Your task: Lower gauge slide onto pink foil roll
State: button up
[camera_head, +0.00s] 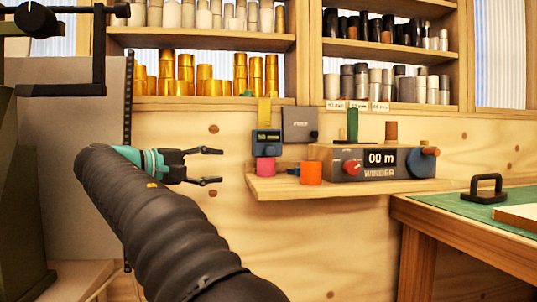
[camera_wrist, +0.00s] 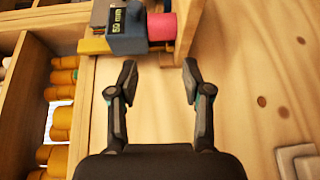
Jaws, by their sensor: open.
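The gauge slide (camera_head: 267,142) is a dark blue-grey block with a small lit display, on a yellow upright post (camera_head: 264,110). The pink foil roll (camera_head: 265,168) stands on the wooden shelf directly under it. In the wrist view the gauge slide (camera_wrist: 127,30) and pink roll (camera_wrist: 161,27) lie side by side at the top, beyond my fingertips. My gripper (camera_head: 221,166) is open and empty, left of the roll and apart from it. Both fingers show in the wrist view (camera_wrist: 159,70).
An orange roll (camera_head: 311,174) stands right of the pink one, before the winder (camera_head: 372,162) with its red knob. Shelves of gold, white and dark rolls hang above. A green-topped bench (camera_head: 468,205) is at right. The wall below the wooden shelf (camera_head: 285,188) is clear.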

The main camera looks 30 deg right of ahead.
aim_at(266, 151)
jog(key=shift+m+g+h, duration=0.6)
jog(key=shift+m+g, duration=0.1)
jog(key=shift+g, duration=0.2)
jog(key=d+r, duration=0.1)
jog(key=d, duration=0.3)
jog(key=d+r, duration=0.1)
jog(key=d, duration=0.4)
jog(key=s+d, duration=0.1)
jog(key=d, duration=0.4)
jog(key=shift+d+r+b, duration=0.15)
jog(key=shift+r+b, duration=0.15)
jog(key=shift+r, duration=0.1)
grip_shut()
